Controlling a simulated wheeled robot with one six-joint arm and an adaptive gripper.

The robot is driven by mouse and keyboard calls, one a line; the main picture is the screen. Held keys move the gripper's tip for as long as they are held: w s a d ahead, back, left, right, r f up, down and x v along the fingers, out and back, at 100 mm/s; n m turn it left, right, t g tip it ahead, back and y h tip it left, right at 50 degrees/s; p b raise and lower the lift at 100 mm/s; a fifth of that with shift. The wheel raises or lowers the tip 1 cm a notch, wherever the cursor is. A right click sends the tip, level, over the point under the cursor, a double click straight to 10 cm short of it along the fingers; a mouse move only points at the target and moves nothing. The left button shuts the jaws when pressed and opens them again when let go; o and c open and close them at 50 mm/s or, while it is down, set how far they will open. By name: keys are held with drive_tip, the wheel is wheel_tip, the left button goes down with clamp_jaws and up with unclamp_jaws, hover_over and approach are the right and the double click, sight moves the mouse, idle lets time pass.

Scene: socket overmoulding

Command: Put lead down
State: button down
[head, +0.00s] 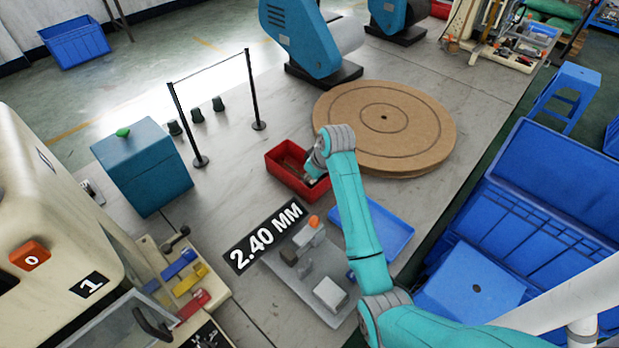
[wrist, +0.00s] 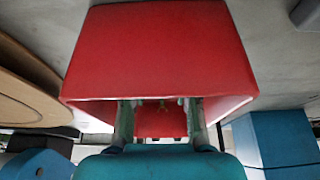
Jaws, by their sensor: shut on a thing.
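My gripper (head: 316,174) is at the right side of the red bin (head: 275,172), low at its rim. In the wrist view the bin's red wall (wrist: 160,45) fills the top middle. The two fingers of my gripper (wrist: 160,125) reach past its rim, with red surface visible between them. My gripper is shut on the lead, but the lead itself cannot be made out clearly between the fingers. Some brownish contents show inside the bin in the head view, too small to identify.
A round brown turntable (head: 425,125) stands just right of the bin. A blue tray (head: 388,238) and a grey fixture plate (head: 290,272) lie nearer, beside my arm. A 2.40 MM sign (head: 265,237) and a teal box (head: 145,168) are to the left.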

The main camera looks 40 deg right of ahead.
drive_tip(key=shift+f, duration=0.15)
drive_tip(key=c, duration=0.9)
unclamp_jaws()
drive_tip(key=shift+o, duration=0.2)
drive_tip(key=v, duration=1.2)
drive_tip(key=shift+w, duration=0.1)
